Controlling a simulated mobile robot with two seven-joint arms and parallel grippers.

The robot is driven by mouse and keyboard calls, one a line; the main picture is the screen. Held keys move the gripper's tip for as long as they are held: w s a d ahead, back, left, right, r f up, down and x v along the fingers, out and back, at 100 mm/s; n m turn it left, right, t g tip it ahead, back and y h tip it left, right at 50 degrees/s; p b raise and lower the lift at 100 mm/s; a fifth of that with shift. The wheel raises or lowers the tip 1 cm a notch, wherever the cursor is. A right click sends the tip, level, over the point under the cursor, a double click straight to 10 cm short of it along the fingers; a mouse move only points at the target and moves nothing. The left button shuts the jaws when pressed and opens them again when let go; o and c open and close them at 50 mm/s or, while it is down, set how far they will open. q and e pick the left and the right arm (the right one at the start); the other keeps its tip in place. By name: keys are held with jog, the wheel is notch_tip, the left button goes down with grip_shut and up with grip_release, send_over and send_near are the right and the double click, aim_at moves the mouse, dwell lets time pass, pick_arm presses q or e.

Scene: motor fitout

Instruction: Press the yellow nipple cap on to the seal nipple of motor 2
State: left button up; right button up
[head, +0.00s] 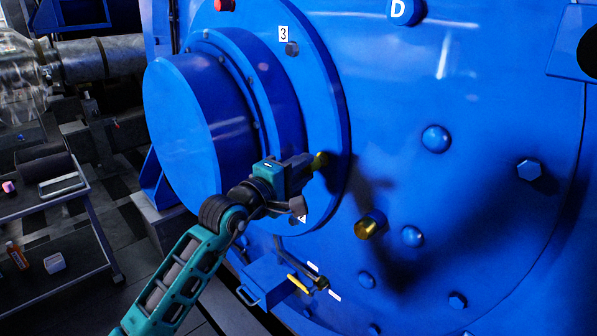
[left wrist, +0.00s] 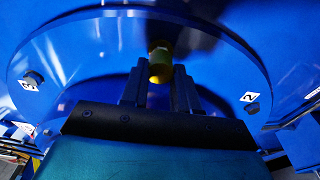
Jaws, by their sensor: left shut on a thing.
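My left gripper (head: 311,163) is in front of the blue flange on the motor's end face and is shut on the yellow nipple cap (head: 319,159). In the left wrist view the cap (left wrist: 160,62) sits between the two dark fingers, against the blue flange. I cannot tell whether it touches the flange or a nipple, which would be hidden behind it. In the left wrist view a label "2" (left wrist: 249,96) shows on the flange, right of the fingers, beside a dark fitting (left wrist: 252,107). My right gripper is not in view.
The blue motor (head: 470,110) fills the right, with bolt heads and a brass plug (head: 370,225) standing out. A label "3" (head: 283,34) is above the gripper, beside a dark fitting (head: 292,49). Below is a blue box (head: 270,280). A grey cart (head: 85,215) stands at left.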

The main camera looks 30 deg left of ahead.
pick_arm(q)
jog(key=shift+w+d, duration=0.2)
jog(key=shift+w, duration=0.4)
jog(key=o, duration=1.1)
jog(key=shift+c, duration=0.2)
jog(key=v, duration=1.3)
